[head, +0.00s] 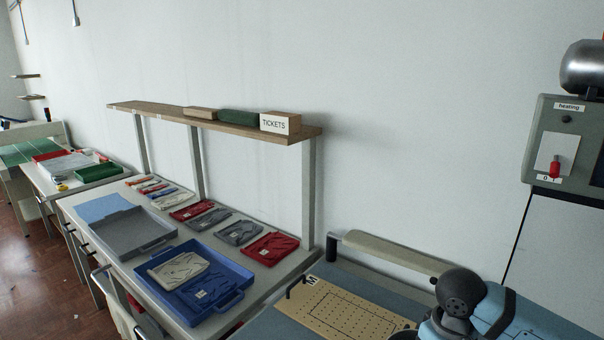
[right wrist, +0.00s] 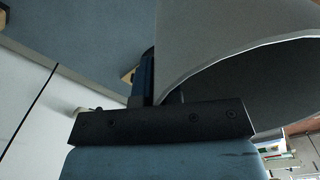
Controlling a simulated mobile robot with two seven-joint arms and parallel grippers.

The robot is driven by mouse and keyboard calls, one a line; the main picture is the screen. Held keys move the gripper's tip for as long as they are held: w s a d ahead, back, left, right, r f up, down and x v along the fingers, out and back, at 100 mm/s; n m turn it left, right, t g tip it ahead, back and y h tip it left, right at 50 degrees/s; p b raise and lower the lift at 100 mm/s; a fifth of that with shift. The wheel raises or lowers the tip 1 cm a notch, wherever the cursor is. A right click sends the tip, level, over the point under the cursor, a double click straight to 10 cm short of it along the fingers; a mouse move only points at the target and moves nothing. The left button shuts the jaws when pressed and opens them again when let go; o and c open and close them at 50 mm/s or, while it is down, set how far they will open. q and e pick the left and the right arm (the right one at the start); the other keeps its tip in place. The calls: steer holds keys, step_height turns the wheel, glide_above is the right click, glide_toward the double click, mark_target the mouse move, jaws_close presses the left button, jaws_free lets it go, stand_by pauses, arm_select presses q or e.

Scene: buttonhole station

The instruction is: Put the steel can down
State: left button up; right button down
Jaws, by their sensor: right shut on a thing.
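The steel can (right wrist: 215,35) fills the upper right of the right wrist view as a large grey curved wall with a pale rim; its dark side (right wrist: 270,85) is in shadow. My right gripper (right wrist: 150,82) is shut on it near the rim; the fingers are mostly hidden behind the dark palm bar and the can. Whether the can touches any surface cannot be seen. In the head view, the gripper and the can are out of the picture. My left gripper is in neither view.
A blue-topped bench (head: 350,273) with a perforated tan board (head: 345,310) lies lower right. Left of it, a table holds a blue tray (head: 235,298), a grey tray (head: 125,240) and folded garments. A shelf (head: 165,112) stands above. A heating box (head: 560,120) hangs at right.

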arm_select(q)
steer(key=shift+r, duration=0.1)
arm_select(e)
steer(key=s+m, duration=0.1)
steer(key=m, duration=0.1)
steer(key=s+a+f+m, duration=0.1)
steer(key=m, duration=0.1)
steer(key=shift+s+f, duration=0.1)
steer(key=shift+f, duration=0.05)
stand_by(0.9)
